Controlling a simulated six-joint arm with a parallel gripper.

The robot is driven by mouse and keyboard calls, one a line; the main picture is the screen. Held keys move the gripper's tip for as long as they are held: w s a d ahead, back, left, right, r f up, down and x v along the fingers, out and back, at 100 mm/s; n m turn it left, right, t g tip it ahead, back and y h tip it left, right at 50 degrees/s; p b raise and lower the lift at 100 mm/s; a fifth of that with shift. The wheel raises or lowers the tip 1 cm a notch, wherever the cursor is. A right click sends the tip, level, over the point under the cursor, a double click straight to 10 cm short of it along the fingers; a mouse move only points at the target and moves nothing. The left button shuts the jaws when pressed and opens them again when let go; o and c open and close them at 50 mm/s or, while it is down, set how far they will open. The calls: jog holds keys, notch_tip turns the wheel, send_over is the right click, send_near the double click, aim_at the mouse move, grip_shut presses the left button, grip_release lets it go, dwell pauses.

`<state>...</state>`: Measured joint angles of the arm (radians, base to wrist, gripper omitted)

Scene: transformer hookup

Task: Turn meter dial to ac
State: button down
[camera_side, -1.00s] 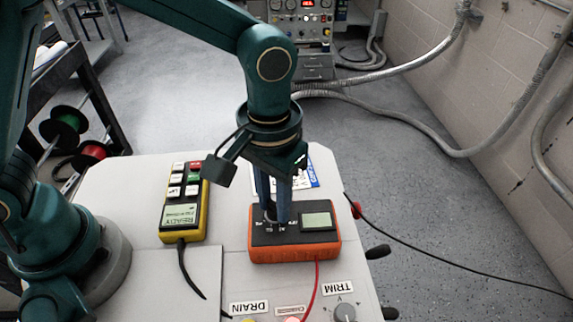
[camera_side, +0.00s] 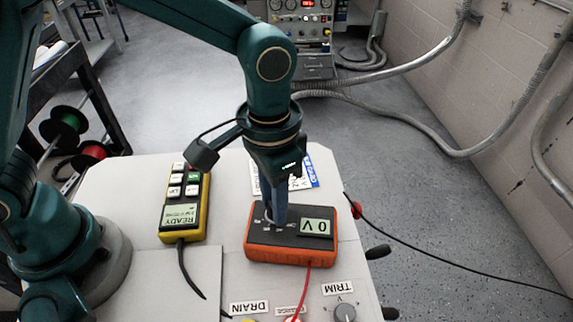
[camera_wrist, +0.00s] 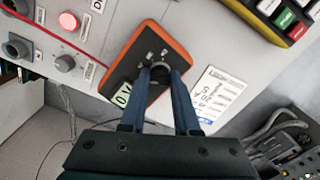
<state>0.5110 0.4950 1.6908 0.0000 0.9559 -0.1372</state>
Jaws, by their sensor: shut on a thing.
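The meter (camera_side: 290,252) is an orange box with a dark face, lying on the light bench top in the side view. Its display (camera_side: 315,227) reads "0 V", upside down in this view. My gripper (camera_side: 277,220) points down onto the meter's face. In the wrist view, my gripper (camera_wrist: 161,78) has its two blue fingers shut on the round dark dial (camera_wrist: 160,72). The meter (camera_wrist: 172,42) is tilted in that view, with small white marks around the dial. Which mark the dial points to is hidden by the fingers.
A yellow handheld unit (camera_side: 186,208) showing "READY" lies left of the meter. A red lead (camera_side: 308,280) runs from the meter's near edge. A TRIM knob (camera_side: 344,312) and DRAIN label (camera_side: 249,308) are at the front. A printed card (camera_side: 290,178) lies behind the meter.

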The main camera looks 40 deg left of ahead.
dwell(0.8)
jog(key=c, duration=0.6)
grip_release()
jog(key=shift+c, duration=0.2)
jog(key=shift+r, duration=2.6)
